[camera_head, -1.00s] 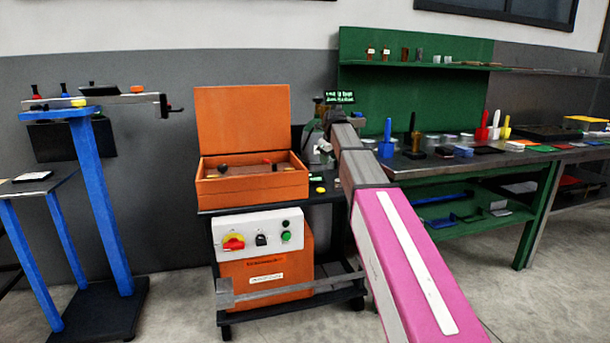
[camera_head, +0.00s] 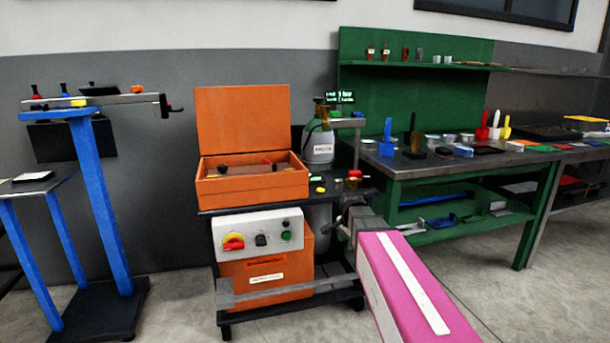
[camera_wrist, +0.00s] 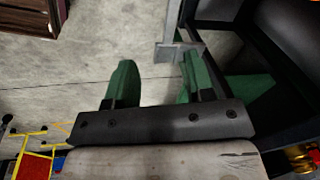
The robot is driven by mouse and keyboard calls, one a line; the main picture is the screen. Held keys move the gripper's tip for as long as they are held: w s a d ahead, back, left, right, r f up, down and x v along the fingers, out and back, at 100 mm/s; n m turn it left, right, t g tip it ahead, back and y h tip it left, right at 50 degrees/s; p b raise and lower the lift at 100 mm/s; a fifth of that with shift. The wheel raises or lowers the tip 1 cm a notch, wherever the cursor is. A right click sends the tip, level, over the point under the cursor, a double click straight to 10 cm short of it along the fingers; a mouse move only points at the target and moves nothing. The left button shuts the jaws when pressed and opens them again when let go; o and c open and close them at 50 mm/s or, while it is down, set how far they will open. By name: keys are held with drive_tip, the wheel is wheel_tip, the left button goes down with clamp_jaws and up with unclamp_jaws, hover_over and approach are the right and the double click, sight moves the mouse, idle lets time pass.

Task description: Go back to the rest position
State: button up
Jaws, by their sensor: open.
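My gripper shows in the wrist view (camera_wrist: 156,72) with two green fingers standing apart. I see nothing held between them. A grey metal bracket (camera_wrist: 178,52) lies close to the right finger in that picture; I cannot tell whether they touch. In the head view my pink arm reaches in from the lower right, and its dark end is low at the right side of the welding cart (camera_head: 290,292). The fingers cannot be made out clearly there.
The cart carries an open orange box (camera_head: 252,188) and a gas bottle (camera_head: 318,146). A green workbench (camera_head: 470,172) with tools stands at right, a blue stand (camera_head: 98,200) at left. Concrete floor (camera_head: 180,300) is clear between cart and blue stand.

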drive_tip(key=s+d+f+n+g, duration=0.1)
drive_tip(key=s+f+n, duration=0.4)
drive_tip(key=s, duration=0.4)
drive_tip(key=s+d+f+n+g, duration=0.1)
drive_tip(key=s+d+f+n, duration=0.1)
drive_tip(key=s+f+n, duration=0.4)
drive_tip(key=s, duration=0.2)
drive_tip(key=shift+s+f+n, duration=0.3)
drive_tip(key=shift+s+f, duration=0.05)
drive_tip(key=shift+f, duration=0.05)
idle(0.5)
